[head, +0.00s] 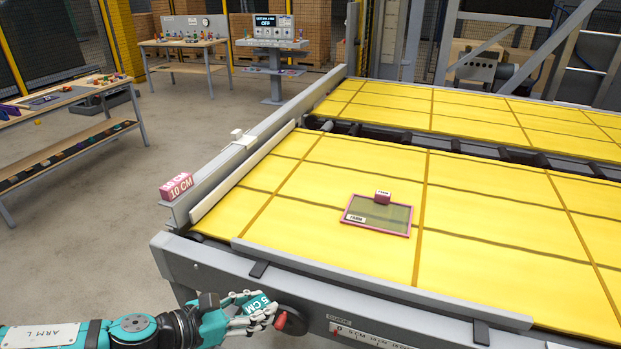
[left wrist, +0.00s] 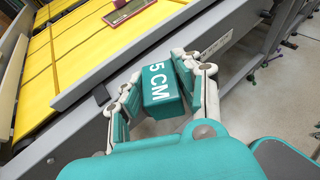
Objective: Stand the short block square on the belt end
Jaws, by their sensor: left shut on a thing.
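The short block (head: 258,303) is teal with white "5 CM" lettering. It also fills the middle of the left wrist view (left wrist: 163,93). My left gripper (head: 262,311) is shut on it, with a finger on either side, just outside the near edge of the conveyor and beside a red-knobbed handwheel. The yellow belt (head: 480,200) has darker grid lines, and its near left end (head: 215,228) lies bare inside the side rail. In the left wrist view the belt (left wrist: 75,60) is at the upper left, beyond the frame. My right gripper is not in view.
A pink "10 CM" block (head: 176,186) sits on the left side rail. A pink-framed panel (head: 385,218) with a small pink block (head: 383,197) at its far edge lies on the belt. A raised grey bar (head: 380,285) runs along the near edge. Worktables stand behind left.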

